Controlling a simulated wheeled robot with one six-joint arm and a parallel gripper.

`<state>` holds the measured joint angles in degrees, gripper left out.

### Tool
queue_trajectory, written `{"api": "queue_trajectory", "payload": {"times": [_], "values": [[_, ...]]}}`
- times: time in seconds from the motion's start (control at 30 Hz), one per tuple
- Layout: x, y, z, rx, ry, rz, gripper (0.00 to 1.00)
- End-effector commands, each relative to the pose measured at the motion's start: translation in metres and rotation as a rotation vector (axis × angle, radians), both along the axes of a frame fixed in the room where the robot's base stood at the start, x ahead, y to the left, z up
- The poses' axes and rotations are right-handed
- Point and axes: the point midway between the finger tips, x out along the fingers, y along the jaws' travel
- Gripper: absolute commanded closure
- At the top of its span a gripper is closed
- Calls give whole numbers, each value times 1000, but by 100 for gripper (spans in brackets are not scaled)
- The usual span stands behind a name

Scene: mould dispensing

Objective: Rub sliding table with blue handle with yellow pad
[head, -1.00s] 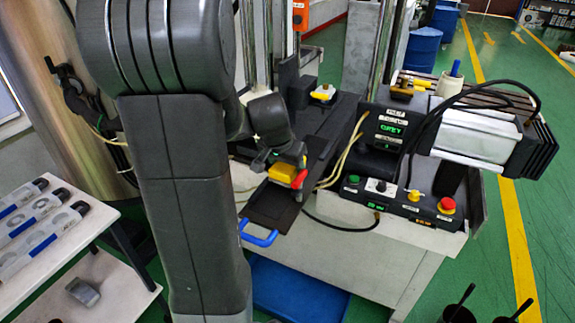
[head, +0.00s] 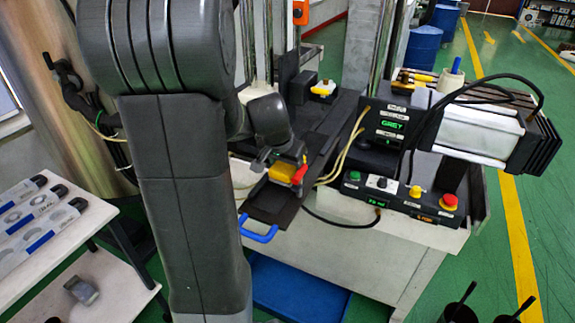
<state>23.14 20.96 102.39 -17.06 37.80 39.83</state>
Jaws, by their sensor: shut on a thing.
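The dark sliding table (head: 268,204) sticks out of the machine's front, with its blue handle (head: 258,234) at the near end. My gripper (head: 285,163) is over the table, beyond the handle. It is shut on the yellow pad (head: 282,172), which shows yellow with an orange-red part at its right. The pad is low over the dark surface; I cannot tell whether it touches. My arm hides part of the table's left side.
A control box with buttons (head: 400,200) and a display box (head: 391,127) stand right of the table. Yellowish hoses (head: 345,155) run close by on the right. A blue tray (head: 295,290) lies below the handle. A white shelf (head: 80,230) stands at left.

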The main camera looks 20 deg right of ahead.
Motion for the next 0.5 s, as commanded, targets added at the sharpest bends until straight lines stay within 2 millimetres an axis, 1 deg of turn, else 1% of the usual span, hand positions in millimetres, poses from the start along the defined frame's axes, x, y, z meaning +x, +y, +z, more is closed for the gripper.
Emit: {"api": "queue_trajectory", "payload": {"times": [0.2,0.5], "values": [[3,-3,0,0,1,0,65],[19,-23,2,-1,1,0,65]]}}
